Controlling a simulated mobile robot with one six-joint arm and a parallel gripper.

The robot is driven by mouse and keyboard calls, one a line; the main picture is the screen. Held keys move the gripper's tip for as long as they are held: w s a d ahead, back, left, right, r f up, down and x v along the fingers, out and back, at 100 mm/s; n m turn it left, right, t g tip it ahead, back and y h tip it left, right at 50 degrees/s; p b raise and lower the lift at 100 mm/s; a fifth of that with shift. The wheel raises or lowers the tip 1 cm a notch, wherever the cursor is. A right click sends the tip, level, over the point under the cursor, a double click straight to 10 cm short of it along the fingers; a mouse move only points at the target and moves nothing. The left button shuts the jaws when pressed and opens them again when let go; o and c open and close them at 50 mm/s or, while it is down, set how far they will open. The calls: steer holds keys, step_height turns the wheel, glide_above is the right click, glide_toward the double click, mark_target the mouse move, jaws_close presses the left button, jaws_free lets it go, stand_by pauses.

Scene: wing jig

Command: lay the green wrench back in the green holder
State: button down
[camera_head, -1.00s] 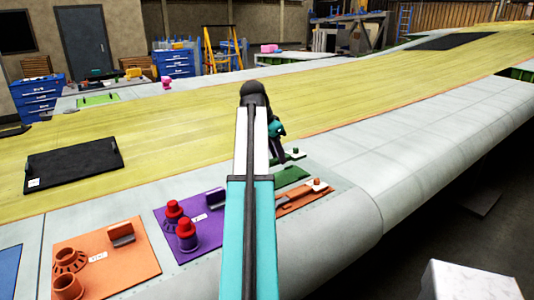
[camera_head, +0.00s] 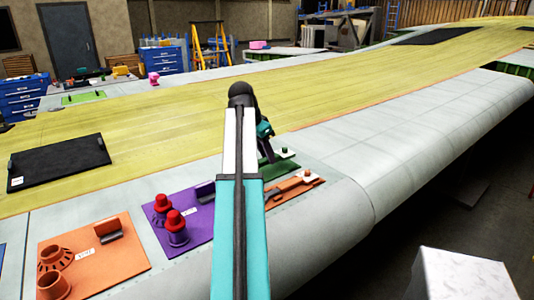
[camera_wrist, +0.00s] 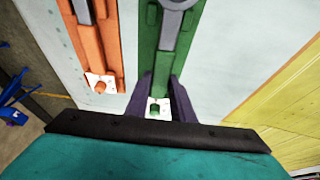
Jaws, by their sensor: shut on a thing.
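The green wrench (camera_wrist: 167,50) shows in the wrist view as a dark green bar with a grey upper end. It lines up lengthwise with the green holder (camera_wrist: 148,42), over or on it; I cannot tell whether it touches. My gripper (camera_wrist: 161,78) is shut on the wrench's near end. A white pad with a green peg (camera_wrist: 154,110) shows between the fingers. In the head view, my gripper (camera_head: 270,160) points down at the green holder (camera_head: 282,166), and my arm hides part of this area.
A purple board (camera_head: 200,228) with red-topped parts and an orange board (camera_head: 125,255) lie to the left. The wing's edge drops off at the right.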

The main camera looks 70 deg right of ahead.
steer(key=shift+f+b, duration=0.55)
steer(key=shift+f, duration=0.65)
steer(key=shift+f, duration=0.65)
stand_by(0.4)
steer(key=c, duration=1.5)
jaws_free()
steer(key=shift+o, duration=0.2)
steer(key=shift+w+a, duration=0.1)
steer(key=b+v, duration=0.1)
steer(key=v, duration=1.2)
steer(key=shift+r+b, duration=0.35)
steer(key=shift+a, duration=0.1)
